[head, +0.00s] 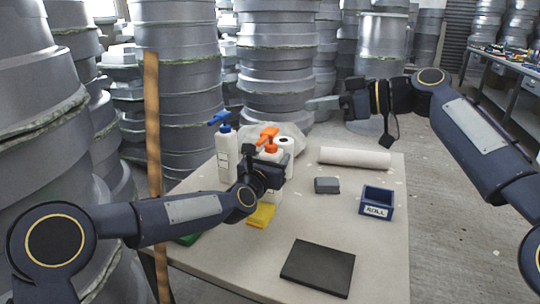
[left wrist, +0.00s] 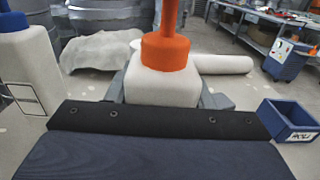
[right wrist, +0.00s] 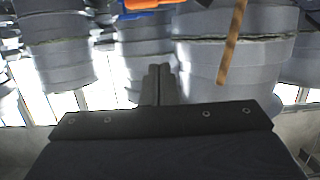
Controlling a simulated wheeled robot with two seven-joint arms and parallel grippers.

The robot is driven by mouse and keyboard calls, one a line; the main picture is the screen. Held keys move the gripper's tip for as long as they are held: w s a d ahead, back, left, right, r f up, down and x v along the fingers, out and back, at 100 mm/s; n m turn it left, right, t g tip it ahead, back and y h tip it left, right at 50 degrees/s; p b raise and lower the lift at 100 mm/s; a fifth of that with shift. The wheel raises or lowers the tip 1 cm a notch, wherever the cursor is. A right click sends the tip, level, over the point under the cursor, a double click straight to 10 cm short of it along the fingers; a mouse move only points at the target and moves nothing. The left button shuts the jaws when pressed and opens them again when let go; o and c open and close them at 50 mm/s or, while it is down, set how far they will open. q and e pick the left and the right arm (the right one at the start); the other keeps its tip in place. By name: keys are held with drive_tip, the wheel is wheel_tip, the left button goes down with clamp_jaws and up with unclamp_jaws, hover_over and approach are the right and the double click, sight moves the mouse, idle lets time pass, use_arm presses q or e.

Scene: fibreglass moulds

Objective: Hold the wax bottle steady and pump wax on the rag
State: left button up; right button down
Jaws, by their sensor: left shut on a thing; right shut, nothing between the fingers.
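A white bottle with an orange pump head (head: 268,136) stands upright on the table (head: 385,265). My left gripper (head: 275,177) is shut around its body. In the left wrist view the bottle (left wrist: 162,86) sits between the two grey fingers, its orange collar above them. My right gripper (head: 322,103) is shut and empty, in the air above and to the right of the orange pump head; its closed fingers (right wrist: 159,84) show in the right wrist view. A crumpled whitish cloth (left wrist: 102,50) lies behind the bottle; I cannot tell if it is the rag.
A white bottle with a blue pump (head: 227,154) stands to the left. A yellow piece (head: 261,215) lies in front of the held bottle. A grey block (head: 327,185), a blue ROLL box (head: 376,202), a white roll (head: 355,158) and a black pad (head: 318,267) lie around. Stacked moulds surround the table.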

hover_over(273, 137)
wheel_tip(273, 137, down, 3)
drive_tip(key=shift+s+d+f, duration=0.1)
drive_tip(key=shift+d+f, duration=0.05)
drive_tip(key=shift+f, duration=0.75)
drive_tip(key=shift+s+d+f, duration=0.1)
drive_tip(key=shift+f, duration=0.75)
drive_tip(key=shift+f, duration=0.1)
drive_tip(key=shift+f, duration=1.3)
drive_tip(key=shift+r, duration=0.1)
